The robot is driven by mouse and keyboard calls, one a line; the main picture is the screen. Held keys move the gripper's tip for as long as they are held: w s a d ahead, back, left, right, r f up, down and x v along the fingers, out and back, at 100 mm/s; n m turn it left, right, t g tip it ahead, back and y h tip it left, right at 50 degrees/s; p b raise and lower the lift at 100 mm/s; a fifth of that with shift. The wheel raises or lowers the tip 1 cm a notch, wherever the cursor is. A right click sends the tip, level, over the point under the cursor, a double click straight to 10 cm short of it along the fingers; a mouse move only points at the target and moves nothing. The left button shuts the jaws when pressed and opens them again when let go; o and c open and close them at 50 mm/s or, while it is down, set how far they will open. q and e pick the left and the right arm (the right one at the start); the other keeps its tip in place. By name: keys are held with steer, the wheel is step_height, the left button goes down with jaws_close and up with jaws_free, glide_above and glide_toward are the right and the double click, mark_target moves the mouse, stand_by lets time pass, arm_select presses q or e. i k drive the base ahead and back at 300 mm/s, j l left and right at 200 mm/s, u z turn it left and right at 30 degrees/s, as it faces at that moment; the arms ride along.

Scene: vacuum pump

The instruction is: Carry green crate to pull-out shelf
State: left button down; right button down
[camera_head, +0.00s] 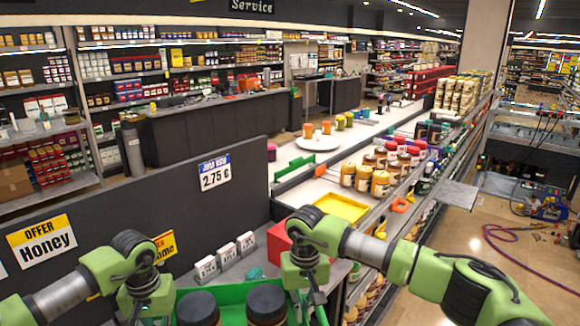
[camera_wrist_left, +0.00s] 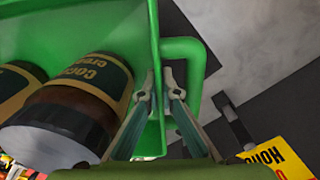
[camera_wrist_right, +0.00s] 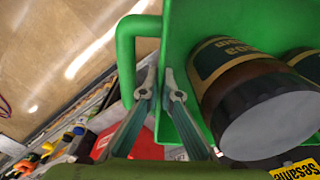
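The green crate (camera_head: 232,291) is at the bottom of the head view, cut off by the frame edge. It holds dark-lidded jars (camera_head: 266,302), which also show in the left wrist view (camera_wrist_left: 75,110) and right wrist view (camera_wrist_right: 250,95). My left gripper (camera_wrist_left: 156,92) has its fingers on both sides of one crate end wall, beside the green handle. My right gripper (camera_wrist_right: 165,90) has its fingers on both sides of the opposite end wall, beside its handle. A grey flat shelf (camera_head: 452,194) juts out at right from the shelving; I cannot tell whether it is the pull-out shelf.
A counter just ahead carries small white boxes (camera_head: 226,256) and a red box (camera_head: 280,242). A yellow tray (camera_head: 341,207) and several jars (camera_head: 380,183) stand beyond. Red and blue hoses (camera_head: 500,240) lie on the floor at right. Open floor (camera_head: 455,262) lies right of the shelving.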

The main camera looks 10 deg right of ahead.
mark_target(457, 193)
steer(key=z, duration=0.4)
steer(key=l+z, duration=0.1)
steer(key=z, duration=0.3)
steer(key=i+z, duration=0.1)
steer(key=z, duration=0.3)
steer(key=l+z, duration=0.1)
steer(key=z, duration=0.3)
steer(key=i+z, duration=0.45)
steer(key=i, duration=0.2)
steer(key=i+l+u, duration=0.2)
steer(key=i, duration=1.2)
steer(key=i+j, duration=0.1)
steer(key=i, duration=2.1)
steer(key=k+j+u, duration=0.05)
steer(key=j, duration=0.05)
